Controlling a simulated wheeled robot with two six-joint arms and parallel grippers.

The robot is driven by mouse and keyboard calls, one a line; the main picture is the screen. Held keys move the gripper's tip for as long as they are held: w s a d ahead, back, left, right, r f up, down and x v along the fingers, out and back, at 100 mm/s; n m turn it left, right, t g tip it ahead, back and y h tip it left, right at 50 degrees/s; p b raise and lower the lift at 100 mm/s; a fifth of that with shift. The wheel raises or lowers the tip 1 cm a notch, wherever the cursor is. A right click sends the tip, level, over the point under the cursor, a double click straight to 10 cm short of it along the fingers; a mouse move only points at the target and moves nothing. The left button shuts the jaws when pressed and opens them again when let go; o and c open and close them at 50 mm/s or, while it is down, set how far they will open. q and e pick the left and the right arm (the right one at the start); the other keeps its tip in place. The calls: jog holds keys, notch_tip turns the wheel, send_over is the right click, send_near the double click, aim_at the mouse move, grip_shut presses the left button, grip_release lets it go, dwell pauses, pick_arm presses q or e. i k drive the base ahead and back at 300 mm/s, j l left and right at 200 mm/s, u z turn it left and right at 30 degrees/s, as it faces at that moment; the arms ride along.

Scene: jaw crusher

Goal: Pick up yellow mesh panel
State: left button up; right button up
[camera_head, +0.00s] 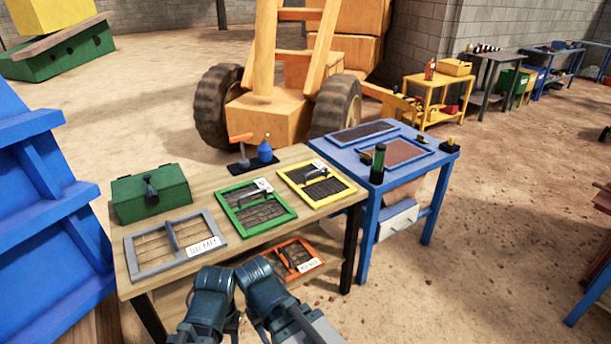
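The yellow mesh panel (326,190) lies flat at the back right of the wooden workbench (250,237). Two blue-grey arm parts of mine show at the bottom centre, in front of the bench and well short of the panel. I see no gripper fingers on either arm. Nothing touches the panel.
A green mesh panel (262,214) lies just left of it, and a grey-framed one (155,254) further left. An orange panel (297,258) sits on a lower shelf.

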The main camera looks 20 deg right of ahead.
aim_at(350, 190)
jog(key=i+l+u, duration=0.3)
jog(key=l, duration=0.3)
jog(key=i+l+u, duration=0.1)
jog(key=i+l, duration=0.2)
jog(key=i+l+u, duration=0.15)
jog(key=l, duration=0.25)
jog(key=i+l+u, duration=0.15)
jog(key=l, duration=0.2)
jog(key=i+l+u, duration=0.15)
jog(key=l, duration=0.25)
jog(key=l+u, duration=0.15)
jog(key=l, duration=0.2)
jog(key=i+l, duration=0.05)
